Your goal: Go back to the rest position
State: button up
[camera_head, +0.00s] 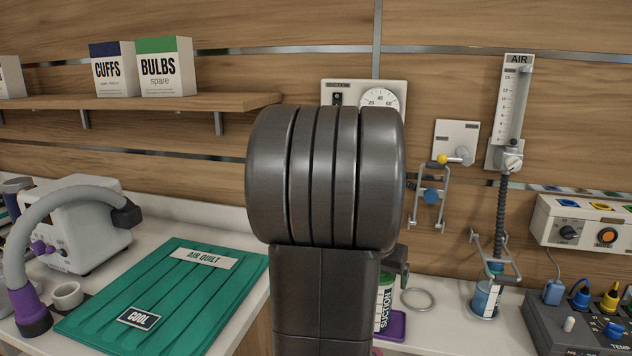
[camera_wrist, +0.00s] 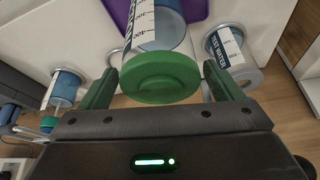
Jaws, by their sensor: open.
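My gripper (camera_wrist: 162,88) is open in the wrist view, with one green fingertip on each side of a canister's green lid (camera_wrist: 160,76). A gap shows beside the lid on both sides. I cannot tell how deep the canister sits between the fingers. In the head view my dark arm fills the middle and hides most of the gripper. The canister (camera_head: 384,305), marked SUCTION, shows just right of the arm, on a purple mat (camera_head: 397,328). The mat also shows at the top of the wrist view (camera_wrist: 118,12).
A jar marked TEST WATER (camera_wrist: 229,50) stands right of the canister in the wrist view, and a blue-filled jar (camera_wrist: 66,86) at left. In the head view, a green quilt (camera_head: 190,290) lies left, a metal ring (camera_head: 417,299) and TEMP box (camera_head: 575,325) right. A shelf (camera_head: 190,101) juts out.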

jog(key=shift+r, duration=0.4)
jog(key=shift+f, duration=0.1)
